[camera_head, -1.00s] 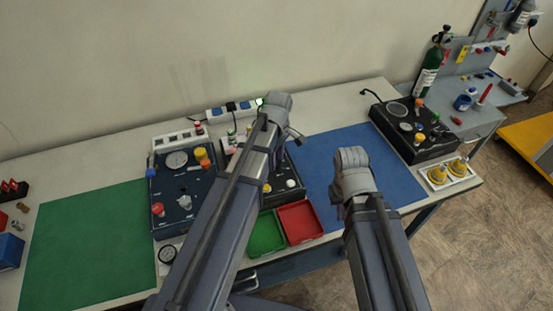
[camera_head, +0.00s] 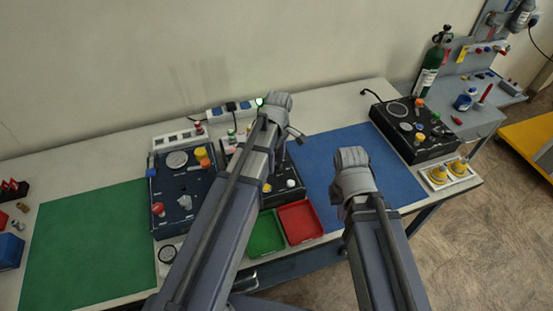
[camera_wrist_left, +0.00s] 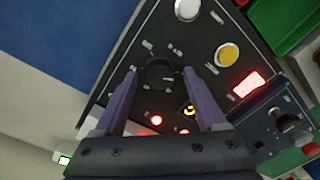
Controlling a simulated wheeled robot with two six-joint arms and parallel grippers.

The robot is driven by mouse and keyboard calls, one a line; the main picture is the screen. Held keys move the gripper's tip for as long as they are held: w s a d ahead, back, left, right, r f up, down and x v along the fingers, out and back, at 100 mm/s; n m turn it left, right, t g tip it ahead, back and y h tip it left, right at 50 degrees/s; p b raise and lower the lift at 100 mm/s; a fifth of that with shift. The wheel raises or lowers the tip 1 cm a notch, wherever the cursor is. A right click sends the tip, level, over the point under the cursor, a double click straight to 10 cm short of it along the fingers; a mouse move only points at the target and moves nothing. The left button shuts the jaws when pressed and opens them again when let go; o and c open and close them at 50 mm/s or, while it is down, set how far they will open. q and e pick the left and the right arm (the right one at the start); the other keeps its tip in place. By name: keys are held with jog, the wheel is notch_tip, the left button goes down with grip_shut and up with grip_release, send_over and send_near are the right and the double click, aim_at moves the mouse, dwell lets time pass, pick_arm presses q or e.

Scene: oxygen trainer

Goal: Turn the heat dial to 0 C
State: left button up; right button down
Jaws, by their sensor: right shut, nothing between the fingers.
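The heat dial appears to be the round black knob (camera_wrist_left: 160,74) on the dark panel in the left wrist view. A short pale mark shows on its right side; the printing around it is too small to read. My left gripper (camera_wrist_left: 165,82) is open, with one finger on each side of the knob and visible gaps beside it. I cannot tell how far the fingertips are above the panel. In the head view my left arm hides the knob and most of that panel (camera_head: 268,187). My right gripper (camera_head: 341,211) is shut and empty over the blue mat's left part, mostly hidden by its wrist.
The panel also has a lit red switch (camera_wrist_left: 247,84), a yellow button (camera_wrist_left: 228,55) and a white button (camera_wrist_left: 187,9). A blue-grey unit (camera_head: 182,187) stands to its left. Green (camera_head: 265,235) and red (camera_head: 300,221) trays lie in front. The blue mat (camera_head: 400,180) is largely clear.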

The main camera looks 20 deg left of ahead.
aim_at(278, 162)
pick_arm(q)
notch_tip(278, 162, up, 8)
jog(key=p, duration=0.8)
jog(key=shift+w, duration=0.15)
pick_arm(e)
notch_tip(278, 162, up, 8)
pick_arm(q)
jog(key=shift+f, duration=0.15)
pick_arm(e)
jog(key=shift+f, duration=0.1)
